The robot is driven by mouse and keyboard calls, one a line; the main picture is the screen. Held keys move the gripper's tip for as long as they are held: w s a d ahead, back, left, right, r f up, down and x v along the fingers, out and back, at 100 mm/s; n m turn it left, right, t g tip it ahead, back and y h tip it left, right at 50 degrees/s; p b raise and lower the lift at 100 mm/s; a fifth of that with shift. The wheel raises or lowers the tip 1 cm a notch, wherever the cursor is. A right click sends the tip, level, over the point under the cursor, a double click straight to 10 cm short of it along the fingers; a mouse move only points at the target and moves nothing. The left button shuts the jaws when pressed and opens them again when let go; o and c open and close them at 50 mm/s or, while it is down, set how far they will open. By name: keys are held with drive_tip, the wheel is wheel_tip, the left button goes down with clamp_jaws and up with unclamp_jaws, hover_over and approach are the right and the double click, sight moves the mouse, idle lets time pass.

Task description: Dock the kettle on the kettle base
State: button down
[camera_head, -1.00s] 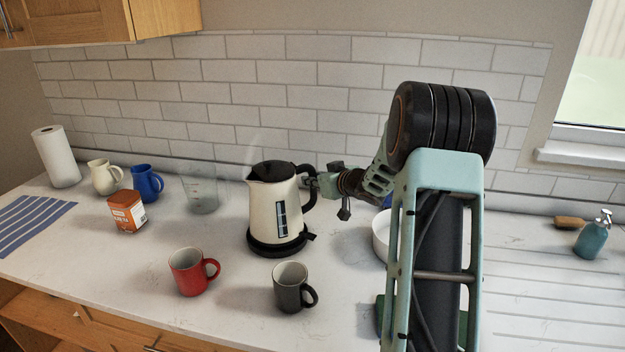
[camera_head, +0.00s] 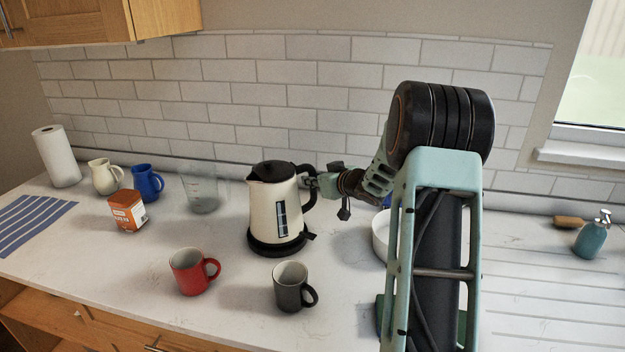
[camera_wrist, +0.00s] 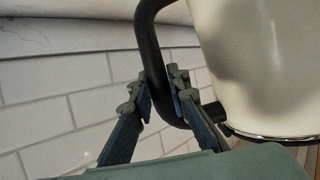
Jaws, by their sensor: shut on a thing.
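The cream kettle (camera_head: 262,212) with a black lid and black handle stands upright at the middle of the counter. Its body also shows in the wrist view (camera_wrist: 265,65). The black kettle base (camera_head: 272,246) is directly under it, and the kettle appears seated on it; the contact itself is hard to see. My gripper (camera_head: 310,183) is at the kettle's right side, shut on the black handle (camera_wrist: 152,45). In the wrist view both fingers (camera_wrist: 160,98) are on either side of the handle.
A red mug (camera_head: 189,272) and a dark grey mug (camera_head: 289,287) stand in front of the kettle. A clear measuring jug (camera_head: 201,190) is to its left, and a white bowl (camera_head: 381,238) is to its right, partly behind my arm. An orange tin (camera_head: 126,212) is farther left.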

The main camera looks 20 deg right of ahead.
drive_tip(key=shift+f+b, duration=0.4)
drive_tip(key=shift+f, duration=0.05)
idle(0.4)
drive_tip(key=c, duration=2.1)
unclamp_jaws()
drive_tip(key=shift+s+f, duration=0.1)
drive_tip(key=shift+f, duration=0.25)
drive_tip(key=shift+s+d+r, duration=0.1)
drive_tip(key=shift+s+r, duration=0.25)
drive_tip(key=shift+p+v, duration=2.25)
drive_tip(key=shift+v, duration=2.8)
